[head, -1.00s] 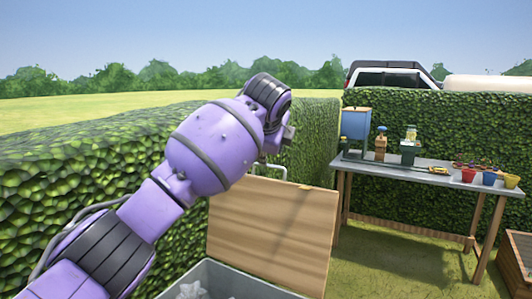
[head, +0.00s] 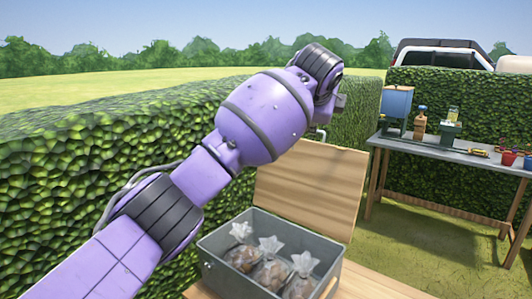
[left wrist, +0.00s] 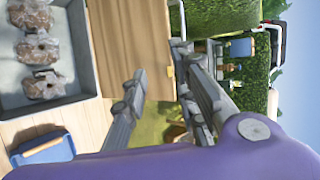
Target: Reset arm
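My purple left arm (head: 262,118) reaches up across the middle of the head view, over the hedge and the box. Its gripper is mostly hidden behind the wrist there. In the left wrist view my left gripper (left wrist: 160,65) has its two grey fingers apart with nothing between them. It is in the air, clear of the box. My right arm and gripper show in neither view.
A grey box (head: 213,262) with a raised wooden lid (head: 305,190) holds three clear bags (head: 270,270) of brown contents. A blue tray (left wrist: 45,150) lies beside it. A worktable (head: 450,153) with pots and bottles stands right, before a hedge (head: 60,170).

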